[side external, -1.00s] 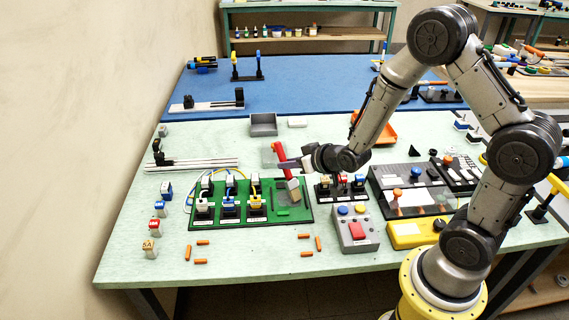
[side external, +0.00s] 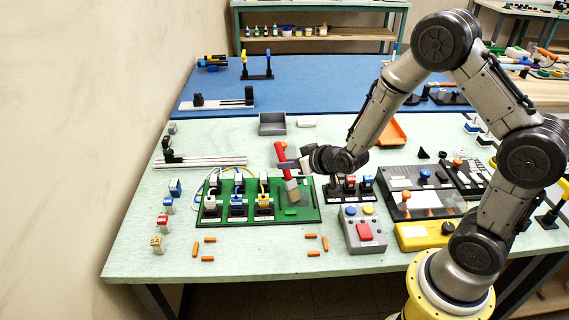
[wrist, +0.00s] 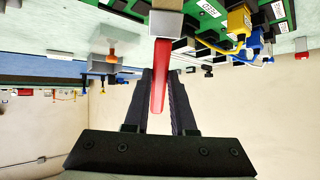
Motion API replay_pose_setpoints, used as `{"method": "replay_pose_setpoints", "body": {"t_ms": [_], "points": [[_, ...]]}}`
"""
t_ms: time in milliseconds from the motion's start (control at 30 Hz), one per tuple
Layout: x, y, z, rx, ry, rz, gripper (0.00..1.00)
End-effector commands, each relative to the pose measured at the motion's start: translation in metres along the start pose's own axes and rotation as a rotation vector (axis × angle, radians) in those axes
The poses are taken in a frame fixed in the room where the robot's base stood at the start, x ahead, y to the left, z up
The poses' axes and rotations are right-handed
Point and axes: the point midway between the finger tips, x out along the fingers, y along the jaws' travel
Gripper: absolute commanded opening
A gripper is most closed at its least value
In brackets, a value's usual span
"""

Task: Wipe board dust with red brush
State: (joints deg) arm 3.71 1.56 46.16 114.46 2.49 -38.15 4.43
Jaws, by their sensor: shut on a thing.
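The red brush has its handle (side external: 281,152) pointing up and its grey-tan head (side external: 291,190) pointing down at the right part of the green board (side external: 312,214). My gripper (side external: 292,165) is shut on the red handle, which also shows between the two dark fingers in the wrist view (wrist: 159,75). The brush is slightly tilted. The head is at or just above the board; I cannot tell whether it touches. A brighter green patch (side external: 290,212) lies just below the head. Dust itself is too small to make out.
Wired blocks (side external: 237,200) stand on the board left of the brush. A black rack of coloured plugs (side external: 351,187) and a grey button box (side external: 363,232) stand to the right. Several orange pegs (side external: 208,240) lie in front. A grey tray (side external: 272,123) is behind.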

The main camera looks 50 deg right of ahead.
Motion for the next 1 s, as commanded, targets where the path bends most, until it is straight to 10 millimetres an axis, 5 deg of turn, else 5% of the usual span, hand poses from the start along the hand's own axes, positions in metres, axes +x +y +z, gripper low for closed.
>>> {"method": "replay_pose_setpoints", "body": {"t_ms": [400, 1000], "points": [[-0.013, 0.020, 0.007, 0.000, 0.001, 0.000, 0.00], [0.018, -0.004, -0.009, 0.000, -0.002, -0.001, 0.00]]}}
